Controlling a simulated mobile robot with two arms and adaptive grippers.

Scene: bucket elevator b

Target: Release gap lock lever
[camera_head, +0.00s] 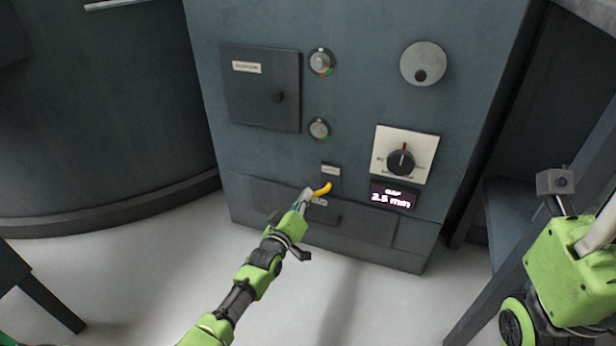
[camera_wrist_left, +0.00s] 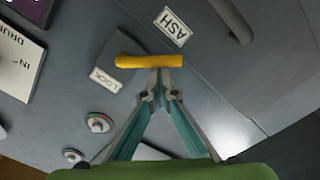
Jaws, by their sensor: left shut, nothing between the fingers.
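The yellow lever (camera_head: 322,189) sticks out from the lower front of the grey-blue cabinet. In the left wrist view the yellow lever (camera_wrist_left: 150,61) lies across the picture, with a white LOCK label (camera_wrist_left: 105,80) beside it. My left gripper (camera_head: 308,195) is at the lever's left in the head view. In the left wrist view my left gripper (camera_wrist_left: 160,80) has its fingertips together at the lever's near edge, with nothing between them. I cannot tell whether they touch the lever. My right gripper's fingers do not show.
A display (camera_head: 393,196) reads 2.5 mm below a dial (camera_head: 401,162). A drawer-like ash panel with a dark handle (camera_wrist_left: 232,20) lies close to the lever. Two round knobs (camera_head: 321,62) (camera_head: 318,129) and a hatch (camera_head: 262,88) are higher up. A blue-grey frame stands at right.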

